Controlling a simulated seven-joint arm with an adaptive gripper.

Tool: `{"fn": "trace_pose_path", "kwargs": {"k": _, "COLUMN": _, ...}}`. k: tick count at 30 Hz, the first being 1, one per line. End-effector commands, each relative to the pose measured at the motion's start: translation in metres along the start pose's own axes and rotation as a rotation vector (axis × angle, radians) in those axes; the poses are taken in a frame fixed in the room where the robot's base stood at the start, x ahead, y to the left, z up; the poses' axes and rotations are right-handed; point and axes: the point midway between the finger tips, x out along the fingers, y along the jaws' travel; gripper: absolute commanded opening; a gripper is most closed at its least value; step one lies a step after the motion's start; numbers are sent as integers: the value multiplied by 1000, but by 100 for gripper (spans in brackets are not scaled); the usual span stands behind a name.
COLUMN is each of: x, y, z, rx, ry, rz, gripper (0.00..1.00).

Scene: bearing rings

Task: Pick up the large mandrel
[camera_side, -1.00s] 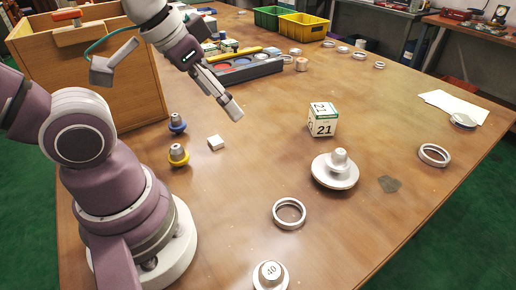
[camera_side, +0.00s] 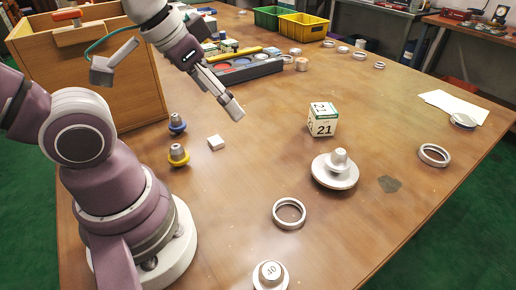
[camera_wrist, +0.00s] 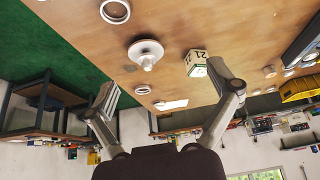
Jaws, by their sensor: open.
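A silver mandrel (camera_side: 340,161) with a wide round flange stands upright right of centre on the table. It also shows in the wrist view (camera_wrist: 147,52), in the upper middle between my fingers' directions. A second silver piece (camera_side: 270,273) with a round base, marked 40, stands at the front edge. The flanged one looks the larger. Small mandrels with a blue base (camera_side: 177,123) and a yellow base (camera_side: 178,154) stand at the left. My gripper (camera_side: 235,108) is open and empty, above the table, left of and apart from the flanged mandrel. Its spread fingers show in the wrist view (camera_wrist: 165,88).
A numbered block (camera_side: 323,120) marked 21 stands just behind the flanged mandrel. Bearing rings lie in front (camera_side: 289,213) and at the right (camera_side: 434,155). A small white block (camera_side: 216,142) and a grey tray (camera_side: 245,69) are near my gripper. The table centre is clear.

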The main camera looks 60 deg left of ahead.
Motion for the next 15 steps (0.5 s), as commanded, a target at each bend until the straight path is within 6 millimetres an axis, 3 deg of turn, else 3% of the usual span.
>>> {"fn": "trace_pose_path", "kwargs": {"k": 2, "x": 1, "y": 2, "z": 0, "rx": 18, "ry": -6, "rz": 4, "gripper": 88}}
{"fn": "trace_pose_path", "kwargs": {"k": 5, "x": 11, "y": 21, "z": -2, "rx": 213, "ry": -71, "rz": 51, "gripper": 88}}
{"fn": "trace_pose_path", "kwargs": {"k": 9, "x": 40, "y": 80, "z": 7, "rx": 783, "ry": -213, "rz": 189, "gripper": 88}}
{"fn": "trace_pose_path", "kwargs": {"k": 12, "x": 59, "y": 120, "z": 29, "rx": 1171, "ry": -290, "rz": 286, "gripper": 88}}
{"fn": "trace_pose_path", "kwargs": {"k": 15, "x": 72, "y": 148, "z": 54, "rx": 1457, "ry": -340, "rz": 362, "gripper": 88}}
